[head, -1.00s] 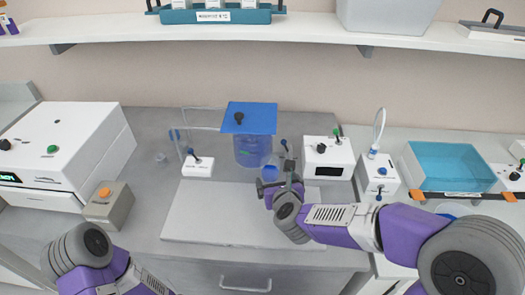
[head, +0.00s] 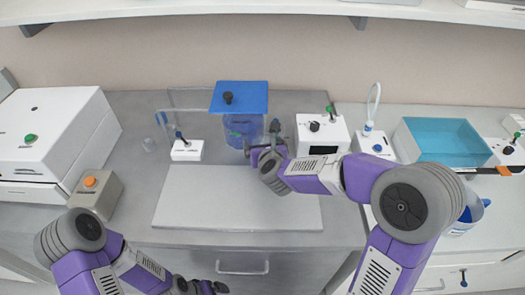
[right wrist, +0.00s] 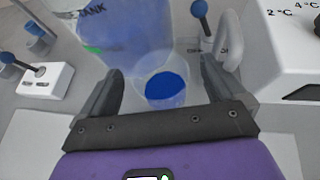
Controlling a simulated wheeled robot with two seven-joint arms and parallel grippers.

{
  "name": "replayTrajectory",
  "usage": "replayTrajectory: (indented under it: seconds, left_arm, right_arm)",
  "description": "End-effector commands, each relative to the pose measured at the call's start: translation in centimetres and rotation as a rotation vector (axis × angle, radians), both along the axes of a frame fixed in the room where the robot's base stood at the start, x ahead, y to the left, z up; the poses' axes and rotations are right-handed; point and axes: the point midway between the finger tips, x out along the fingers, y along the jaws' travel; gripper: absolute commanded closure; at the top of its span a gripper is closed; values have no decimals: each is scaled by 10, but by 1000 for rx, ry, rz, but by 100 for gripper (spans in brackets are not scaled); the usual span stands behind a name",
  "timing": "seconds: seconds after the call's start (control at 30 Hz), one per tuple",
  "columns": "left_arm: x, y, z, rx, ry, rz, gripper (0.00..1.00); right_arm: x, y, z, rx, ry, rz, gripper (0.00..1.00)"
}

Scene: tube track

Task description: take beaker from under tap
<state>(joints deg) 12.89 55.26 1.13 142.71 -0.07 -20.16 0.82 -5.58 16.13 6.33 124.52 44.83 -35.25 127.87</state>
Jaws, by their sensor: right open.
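A clear beaker (right wrist: 165,88) with blue liquid shows in the right wrist view, in front of the blue tank (right wrist: 125,30). The tank with its blue lid also shows in the head view (head: 238,98). My right gripper (right wrist: 162,68) is open, with one finger on each side of the beaker. A blue-knobbed lever (right wrist: 200,10) stands just beyond the right finger. In the head view my right gripper (head: 264,152) is by the tank's lower right and mostly hides the beaker. My left gripper (head: 207,287) is at the bottom edge, its jaws unclear.
A white box (head: 321,134) stands right of the tank, and a small lever box (head: 187,150) left of it. A pale board (head: 235,205) lies clear in front. A teal tray (head: 445,142) and a blue container (head: 470,214) are at the right.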

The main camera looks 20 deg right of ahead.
Motion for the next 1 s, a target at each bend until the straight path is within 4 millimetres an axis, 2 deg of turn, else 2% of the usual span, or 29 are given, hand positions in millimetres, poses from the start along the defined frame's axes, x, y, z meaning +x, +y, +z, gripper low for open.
replayTrajectory:
  seconds: [0.03,0.07,0.43,0.77,0.87,1.0]
  left_arm:
    - [0,0,0,0,0,0,0]
    - [0,0,0,0,0,0,0]
    - [0,0,0,0,0,0,0]
    - [0,0,2,0,0,0,0]
    - [0,0,7,0,0,0,0]
    - [0,0,18,0,0,0,0]
  right_arm:
    - [0,0,0,0,0,0,3]
    - [0,0,0,0,0,0,8]
    - [-1,0,0,-1,0,0,64]
    - [-2,1,4,-1,-1,0,64]
    - [-5,1,12,-1,-1,0,64]
    - [-4,1,33,-1,-4,-1,64]
